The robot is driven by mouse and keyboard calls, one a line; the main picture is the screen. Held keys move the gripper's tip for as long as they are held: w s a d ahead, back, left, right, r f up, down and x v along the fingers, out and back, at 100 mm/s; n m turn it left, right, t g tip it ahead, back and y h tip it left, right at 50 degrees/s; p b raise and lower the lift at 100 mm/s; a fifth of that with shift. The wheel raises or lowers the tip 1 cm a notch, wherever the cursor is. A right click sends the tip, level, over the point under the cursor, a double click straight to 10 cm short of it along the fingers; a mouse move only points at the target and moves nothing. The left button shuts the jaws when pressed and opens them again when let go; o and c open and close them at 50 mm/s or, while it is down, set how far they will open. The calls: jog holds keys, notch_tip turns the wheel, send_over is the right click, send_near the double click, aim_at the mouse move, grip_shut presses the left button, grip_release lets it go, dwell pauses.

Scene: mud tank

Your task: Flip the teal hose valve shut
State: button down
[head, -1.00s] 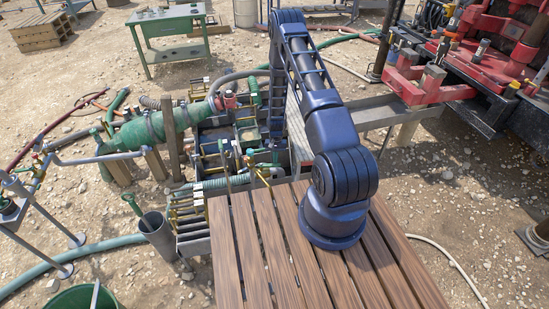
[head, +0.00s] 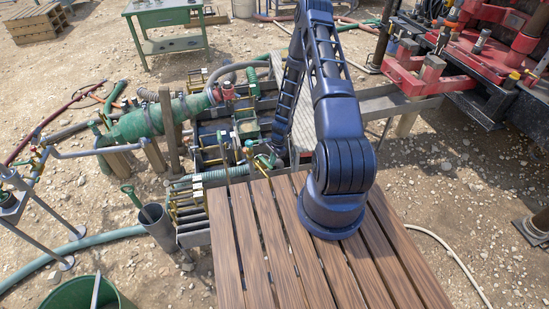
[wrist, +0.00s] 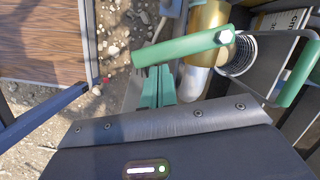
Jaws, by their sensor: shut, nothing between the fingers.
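The teal valve handle (wrist: 180,48) is a flat lever in the wrist view, bolted at its right end beside a brass-coloured pipe (wrist: 208,18). Its free end points left, above my gripper. My gripper (wrist: 158,74) shows as two teal fingers pressed together, empty, just below the lever; I cannot tell whether they touch it. In the head view my gripper (head: 266,160) is small, low among the pipework at the far end of the slatted deck. The handle cannot be made out clearly there.
A second teal handle (wrist: 298,74) is at the right of the wrist view, beside a ribbed hose end (wrist: 240,52). The wooden deck (head: 262,240) is bare around my base. A grey cylinder (head: 160,228) stands left of the deck.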

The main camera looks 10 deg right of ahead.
aim_at(267, 165)
jog(key=shift+s+a+m+t, duration=0.15)
jog(key=shift+s+a+m, duration=0.25)
jog(key=shift+m, duration=0.35)
jog(key=shift+s+a+m+t, duration=0.2)
jog(key=shift+a+m, duration=0.3)
jog(key=shift+m, duration=0.2)
jog(key=shift+s+a+m+t, duration=0.2)
jog(key=shift+a+m, duration=0.25)
jog(key=shift+m, duration=0.3)
jog(key=shift+d, duration=0.4)
jog(key=d+r, duration=0.5)
jog(key=r, duration=0.4)
jog(key=shift+d+r, duration=0.25)
jog(key=shift+r, duration=0.1)
